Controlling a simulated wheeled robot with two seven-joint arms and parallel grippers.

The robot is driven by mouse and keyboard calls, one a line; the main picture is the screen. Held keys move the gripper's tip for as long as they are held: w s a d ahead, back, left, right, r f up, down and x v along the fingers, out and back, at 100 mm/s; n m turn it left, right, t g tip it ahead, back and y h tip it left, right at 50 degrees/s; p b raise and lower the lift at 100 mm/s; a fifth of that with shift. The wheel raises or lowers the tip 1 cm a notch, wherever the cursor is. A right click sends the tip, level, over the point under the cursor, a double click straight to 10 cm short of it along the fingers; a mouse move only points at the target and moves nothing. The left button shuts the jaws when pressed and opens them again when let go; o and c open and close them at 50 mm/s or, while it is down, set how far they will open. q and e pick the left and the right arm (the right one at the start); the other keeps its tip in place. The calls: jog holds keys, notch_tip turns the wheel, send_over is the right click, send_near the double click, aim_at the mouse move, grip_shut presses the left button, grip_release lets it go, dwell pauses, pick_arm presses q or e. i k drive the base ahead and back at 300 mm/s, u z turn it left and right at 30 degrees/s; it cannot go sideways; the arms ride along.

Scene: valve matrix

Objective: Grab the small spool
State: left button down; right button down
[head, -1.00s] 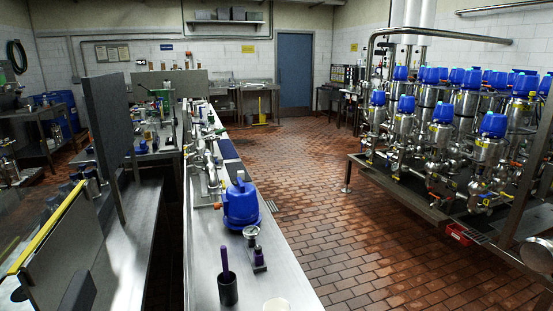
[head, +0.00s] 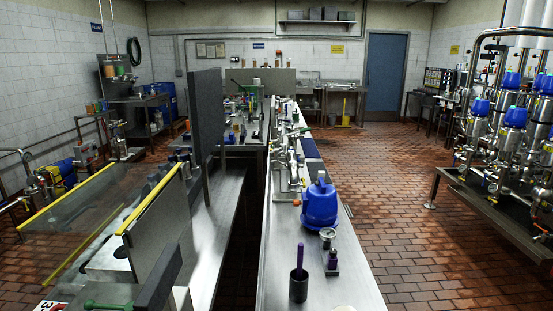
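Neither of my grippers is in view. I cannot clearly make out a small spool. On the long steel bench (head: 280,275) stand a blue domed valve head (head: 320,206), a small round-topped metal piece (head: 327,235) and a black cup (head: 298,288) with a purple-handled tool (head: 300,257) upright in it. Steel pipe fittings (head: 291,165) lie farther back along the bench, too small to tell apart.
A grey upright panel (head: 206,115) and yellow-edged guards (head: 148,205) stand left of the bench. A valve rack (head: 505,135) stands at the right. The brick floor (head: 385,200) between bench and rack is clear. A blue door (head: 387,72) is at the back.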

aim_at(291, 154)
jog(key=z, duration=0.7)
jog(key=k, duration=1.05)
jog(key=z, duration=1)
jog(key=i, duration=2.45)
jog(key=u, duration=0.45)
jog(key=i, duration=2.45)
jog(key=u, duration=1.1)
jog(key=i, duration=1.5)
jog(key=u, duration=1.2)
